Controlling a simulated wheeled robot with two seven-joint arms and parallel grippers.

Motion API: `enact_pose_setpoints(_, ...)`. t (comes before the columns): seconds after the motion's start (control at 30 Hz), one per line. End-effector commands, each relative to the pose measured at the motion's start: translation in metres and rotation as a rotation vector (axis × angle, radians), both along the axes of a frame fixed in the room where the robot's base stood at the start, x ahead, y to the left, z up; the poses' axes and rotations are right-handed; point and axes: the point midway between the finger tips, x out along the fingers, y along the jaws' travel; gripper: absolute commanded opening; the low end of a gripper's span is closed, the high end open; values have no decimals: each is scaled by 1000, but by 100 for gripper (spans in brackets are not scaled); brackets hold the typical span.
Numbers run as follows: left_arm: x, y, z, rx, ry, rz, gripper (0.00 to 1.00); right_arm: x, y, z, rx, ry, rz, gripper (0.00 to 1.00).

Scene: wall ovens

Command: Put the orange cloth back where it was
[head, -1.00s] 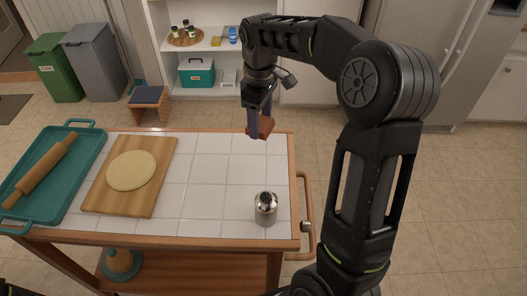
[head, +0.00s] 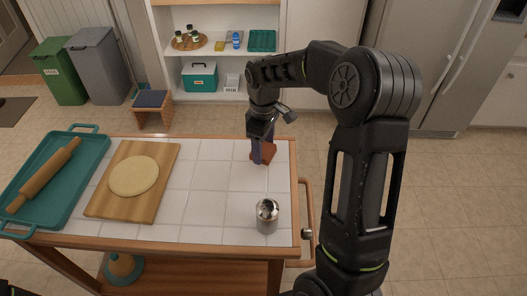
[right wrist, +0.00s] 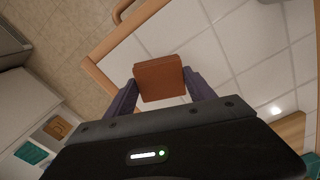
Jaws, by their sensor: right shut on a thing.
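My right gripper (head: 262,156) is shut on the orange cloth (head: 269,153), a small folded, brownish-orange square. It holds the cloth over the back right part of the cart's white tiled top (head: 204,191). In the right wrist view the cloth (right wrist: 160,79) sits between the two purple-grey fingers, with tiles beneath it. I cannot tell whether the cloth touches the tiles. My left gripper is not in view.
A metal canister (head: 267,216) stands at the front right of the tiles. A wooden board (head: 117,205) with flat dough (head: 134,176) and a teal tray (head: 80,185) with a rolling pin (head: 45,174) fill the left. The middle tiles are clear. Shelves (head: 222,54) stand behind.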

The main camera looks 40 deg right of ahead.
Motion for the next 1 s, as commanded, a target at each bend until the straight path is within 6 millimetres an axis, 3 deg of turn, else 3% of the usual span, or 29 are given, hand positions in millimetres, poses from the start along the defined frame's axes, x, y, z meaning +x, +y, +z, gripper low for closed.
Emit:
enact_pose_setpoints(0.2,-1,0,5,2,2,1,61,-1,0,-25,0,4,0,25)
enact_pose_setpoints(0.57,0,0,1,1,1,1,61,0,0,-30,0,1,0,25)
enact_pose_setpoints(0.6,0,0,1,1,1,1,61,0,0,-29,0,1,0,64)
enact_pose_setpoints(0.83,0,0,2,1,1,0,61,0,0,-29,0,1,0,83)
enact_pose_setpoints(1.0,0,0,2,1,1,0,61,0,0,-28,0,1,0,84)
